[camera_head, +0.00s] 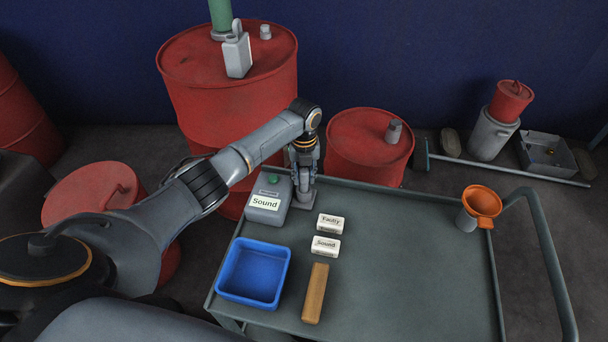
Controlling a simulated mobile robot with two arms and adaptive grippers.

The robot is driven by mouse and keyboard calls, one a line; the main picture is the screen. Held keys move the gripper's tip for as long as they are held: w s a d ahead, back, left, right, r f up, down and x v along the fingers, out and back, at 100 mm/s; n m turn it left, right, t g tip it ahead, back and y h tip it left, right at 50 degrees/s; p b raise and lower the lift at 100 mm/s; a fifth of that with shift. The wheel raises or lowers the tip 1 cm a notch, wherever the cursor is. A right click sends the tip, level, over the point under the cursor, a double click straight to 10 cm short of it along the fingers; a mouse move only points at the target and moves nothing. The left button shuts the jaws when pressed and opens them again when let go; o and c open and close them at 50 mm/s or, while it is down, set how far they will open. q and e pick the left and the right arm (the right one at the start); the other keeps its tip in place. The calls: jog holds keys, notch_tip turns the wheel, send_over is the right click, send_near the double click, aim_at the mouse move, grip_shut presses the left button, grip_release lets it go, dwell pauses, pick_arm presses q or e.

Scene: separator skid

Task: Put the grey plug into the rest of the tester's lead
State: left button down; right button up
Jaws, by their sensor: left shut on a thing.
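The tester (267,213) is a grey box with a green button or lamp on top and a label reading "Sound". It stands at the far left corner of the trolley top. My left gripper (303,190) points down just right of the tester, over a small light-grey base (301,202) that seems to be the rest of the lead. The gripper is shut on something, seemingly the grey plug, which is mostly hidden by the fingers. I cannot tell whether the plug sits in the rest. The lead is not clearly visible. My right gripper is out of view.
On the trolley (405,270) are a blue tray (284,275), a "Faulty" block (330,224), a "Sound" block (325,247), a wooden bar (315,293) and an orange funnel (482,201). Red drums (228,90) stand behind. The trolley's right middle is clear.

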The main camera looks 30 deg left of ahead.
pick_arm(q)
jog(key=shift+f, duration=0.3)
dwell(0.4)
jog(key=shift+c, duration=2.2)
grip_release()
jog(key=shift+r, duration=0.1)
jog(key=shift+r+p, duration=3.5)
jog(key=shift+r, duration=0.5)
jog(key=shift+f, duration=0.15)
